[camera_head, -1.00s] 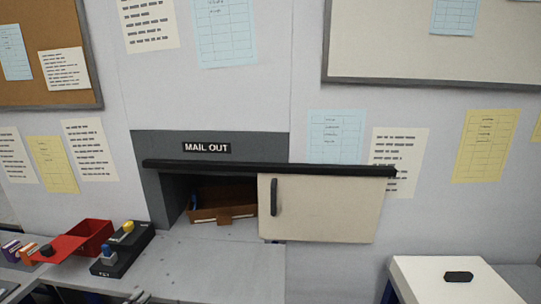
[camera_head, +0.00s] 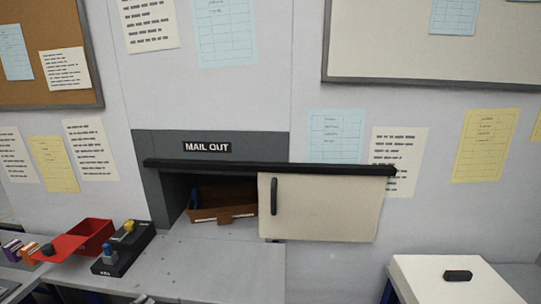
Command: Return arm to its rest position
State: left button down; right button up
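Neither of my grippers can be made out in the head view. A small grey shape shows at the bottom edge, left of centre; I cannot tell what it is. The mail-out hatch (camera_head: 159,187) is a grey recess in the wall under a "MAIL OUT" sign (camera_head: 207,148). Its cream sliding door (camera_head: 330,207), with a dark upright handle (camera_head: 274,197), hangs from a black rail (camera_head: 270,168). The door stands to the right, so the left part of the hatch is open. A brown tray (camera_head: 224,213) with something blue at its left end sits inside.
A grey counter (camera_head: 220,268) runs below the hatch and its middle is clear. A red open box (camera_head: 95,237), a black block (camera_head: 125,250) with blue and yellow parts, and small purple and orange boxes stand at left. A white table (camera_head: 425,275) with a black object (camera_head: 458,275) stands at right.

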pick_arm(q)
jog(key=s+a+f+m+g+y, duration=0.35)
jog(key=a+f+m, duration=0.35)
jog(key=a+f, duration=0.35)
jog(key=s+a+f+m+g+y, duration=0.3)
jog(key=s+a+f+m, duration=0.1)
jog(key=a+f+m, duration=0.55)
jog(key=s+a+f+g+y, duration=0.2)
jog(key=s+a+f, duration=0.2)
jog(key=s+f, duration=0.4)
jog(key=s+a+f+g+y, duration=0.1)
jog(key=s+a+f+g, duration=0.15)
jog(key=s+f, duration=0.5)
jog(key=s+d+f+n+g, duration=0.2)
jog(key=s+d+f+g, duration=0.1)
jog(key=s+d+f, duration=1.15)
jog(key=s+d+f+h, duration=0.1)
jog(key=s+d, duration=0.2)
jog(key=d, duration=0.5)
jog(key=s+d+f+n+h, duration=0.1)
jog(key=s+d, duration=0.2)
jog(key=d, duration=0.6)
jog(key=s+d+f+n+g+h, duration=0.1)
jog(key=s+d+h, duration=0.1)
jog(key=d, duration=0.7)
jog(key=shift+s+f, duration=0.4)
jog(key=shift+s, duration=0.1)
